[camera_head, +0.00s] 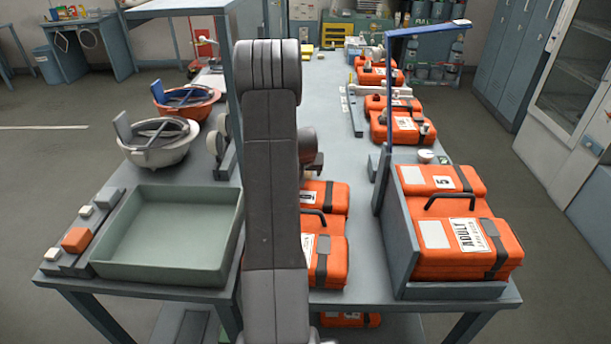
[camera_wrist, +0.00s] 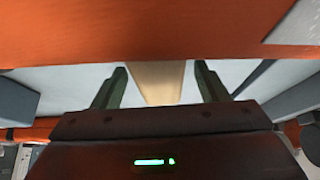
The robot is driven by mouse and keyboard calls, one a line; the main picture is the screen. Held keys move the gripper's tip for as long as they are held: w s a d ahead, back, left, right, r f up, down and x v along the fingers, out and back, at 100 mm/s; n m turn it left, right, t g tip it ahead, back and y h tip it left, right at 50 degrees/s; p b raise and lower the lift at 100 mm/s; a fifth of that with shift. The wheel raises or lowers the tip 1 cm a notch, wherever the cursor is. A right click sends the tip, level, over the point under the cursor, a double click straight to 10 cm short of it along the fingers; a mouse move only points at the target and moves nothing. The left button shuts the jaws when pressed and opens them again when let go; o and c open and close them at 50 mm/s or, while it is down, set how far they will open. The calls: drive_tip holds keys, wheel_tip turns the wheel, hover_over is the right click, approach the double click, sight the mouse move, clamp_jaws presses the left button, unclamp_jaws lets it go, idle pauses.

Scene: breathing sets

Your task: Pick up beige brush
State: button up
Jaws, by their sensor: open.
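In the wrist view, a beige, tapering piece (camera_wrist: 160,88), likely the beige brush, shows between the two dark fingers of my gripper (camera_wrist: 161,67). There is a visible space on each side of it, and the fingers are apart. Its far end passes out of sight under an orange surface, and its near end is hidden by my gripper's body. In the head view, my arm stands in front of the middle of the bench and I cannot make out the brush or my fingertips.
Orange cases (camera_head: 327,258) lie on the bench just right of my arm. A larger orange case (camera_head: 465,262) sits in a grey stand with a blue post (camera_head: 382,140). A green tray (camera_head: 165,272) and two bowls (camera_head: 157,155) (camera_head: 186,108) are on the left.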

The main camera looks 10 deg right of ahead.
drive_tip(key=shift+f+b, duration=0.25)
drive_tip(key=shift+b, duration=0.2)
drive_tip(key=shift+c, duration=0.5)
drive_tip(key=c, duration=1.1)
drive_tip(key=shift+r+p, duration=0.5)
drive_tip(key=shift+p, duration=0.25)
wheel_tip(320, 180, up, 10)
drive_tip(key=shift+f+b, duration=0.2)
drive_tip(key=shift+b, duration=0.75)
